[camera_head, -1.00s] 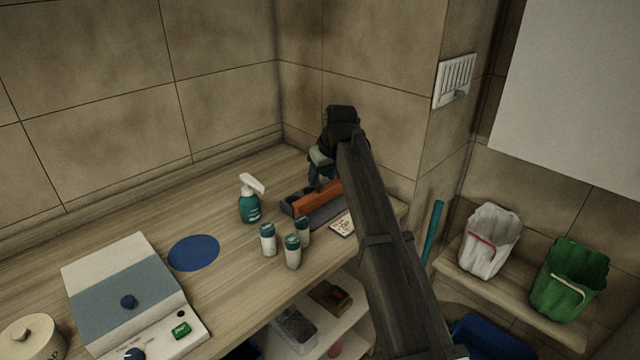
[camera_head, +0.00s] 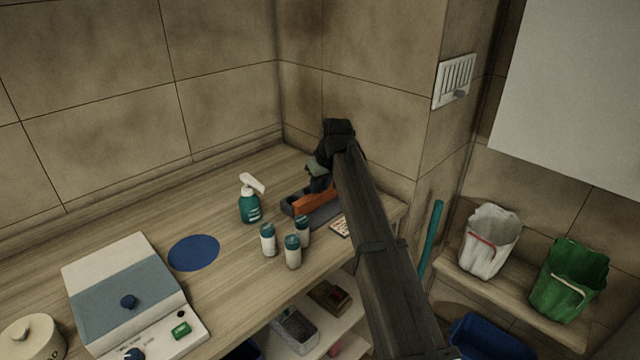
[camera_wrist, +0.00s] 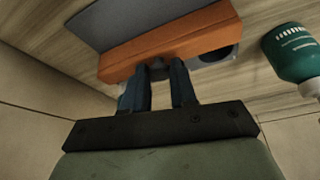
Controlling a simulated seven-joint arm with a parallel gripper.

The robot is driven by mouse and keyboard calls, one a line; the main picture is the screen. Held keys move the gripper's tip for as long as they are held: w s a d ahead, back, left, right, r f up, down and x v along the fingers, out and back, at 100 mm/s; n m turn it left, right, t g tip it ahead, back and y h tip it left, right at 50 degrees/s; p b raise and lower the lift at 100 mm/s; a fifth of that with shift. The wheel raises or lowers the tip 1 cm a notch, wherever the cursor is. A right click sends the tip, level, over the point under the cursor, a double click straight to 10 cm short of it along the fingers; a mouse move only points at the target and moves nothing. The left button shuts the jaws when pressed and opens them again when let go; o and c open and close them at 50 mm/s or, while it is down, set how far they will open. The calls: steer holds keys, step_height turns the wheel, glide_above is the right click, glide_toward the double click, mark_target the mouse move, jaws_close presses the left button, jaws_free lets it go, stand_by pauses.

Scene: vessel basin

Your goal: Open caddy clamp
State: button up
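The caddy (camera_head: 325,215) is a low grey tray at the back right of the counter, with an orange bar (camera_head: 312,202) along it. In the wrist view the orange bar (camera_wrist: 170,53) crosses the upper middle, and the grey caddy (camera_wrist: 125,17) lies behind it. A small dark knob (camera_wrist: 158,70) sits on the near side of the bar. In the head view my gripper (camera_head: 320,182) is at the caddy's far end, mostly hidden by my arm.
A green spray bottle (camera_head: 249,203) stands left of the caddy. Several small capped bottles (camera_head: 268,240) stand in front of it. A card (camera_head: 340,228) lies beside the caddy. The tiled wall is close behind my gripper. A blue disc (camera_head: 193,252) lies on the counter's open part.

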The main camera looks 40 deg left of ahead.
jaws_close()
steer(key=d, duration=0.5)
stand_by(0.3)
steer(key=o, duration=0.5)
jaws_free()
steer(key=shift+r, duration=0.1)
